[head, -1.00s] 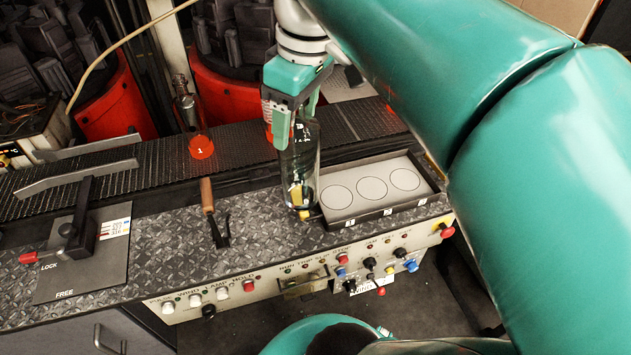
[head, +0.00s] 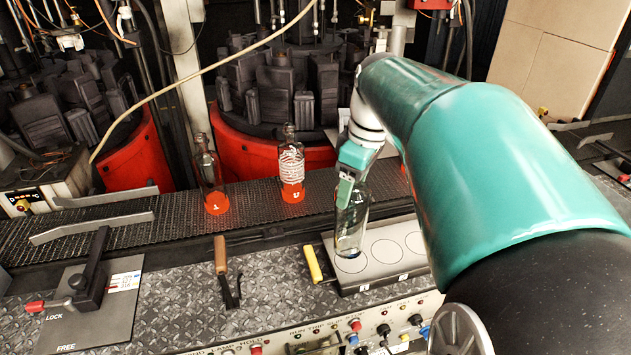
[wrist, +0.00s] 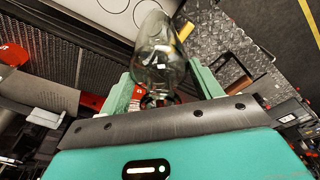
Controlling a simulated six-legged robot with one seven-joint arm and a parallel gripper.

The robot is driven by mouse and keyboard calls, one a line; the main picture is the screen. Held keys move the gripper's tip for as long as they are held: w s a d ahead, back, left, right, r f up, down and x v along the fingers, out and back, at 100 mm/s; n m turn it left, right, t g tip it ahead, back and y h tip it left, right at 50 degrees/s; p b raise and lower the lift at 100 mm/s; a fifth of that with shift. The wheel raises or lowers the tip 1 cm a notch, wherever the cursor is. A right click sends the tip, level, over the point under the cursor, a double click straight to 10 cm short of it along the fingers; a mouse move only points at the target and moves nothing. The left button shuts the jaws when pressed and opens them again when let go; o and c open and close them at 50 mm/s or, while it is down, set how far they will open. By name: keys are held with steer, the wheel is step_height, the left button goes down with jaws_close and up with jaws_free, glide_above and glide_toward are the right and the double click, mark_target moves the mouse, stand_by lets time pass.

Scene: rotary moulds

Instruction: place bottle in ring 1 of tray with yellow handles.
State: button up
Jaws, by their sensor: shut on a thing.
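My gripper (head: 347,192) is shut on a clear glass bottle (head: 352,228), which hangs upright below it. The bottle also shows in the wrist view (wrist: 158,60) between the two green fingers (wrist: 162,92). The grey tray (head: 372,287) has three circles drawn in a row and a yellow handle (head: 313,263) at its left end. The bottle's base is over the leftmost circle (head: 350,265) and partly covers it. I cannot tell whether the base touches the tray. My arm hides the tray's right end.
Two bottles with red glowing bases, one clear (head: 210,180) and one with white markings (head: 291,165), stand on the conveyor (head: 150,215) behind. A lever with a brown handle (head: 221,256) stands left of the tray. A control panel (head: 330,335) runs along the front.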

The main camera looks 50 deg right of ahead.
steer(key=shift+w+d+f, duration=0.1)
steer(key=shift+d+f, duration=0.65)
steer(key=shift+f, duration=0.2)
steer(key=shift+d+f, duration=0.15)
steer(key=shift+f, duration=0.75)
steer(key=shift+d+f, duration=0.1)
steer(key=shift+f, duration=0.9)
steer(key=o, duration=1.8)
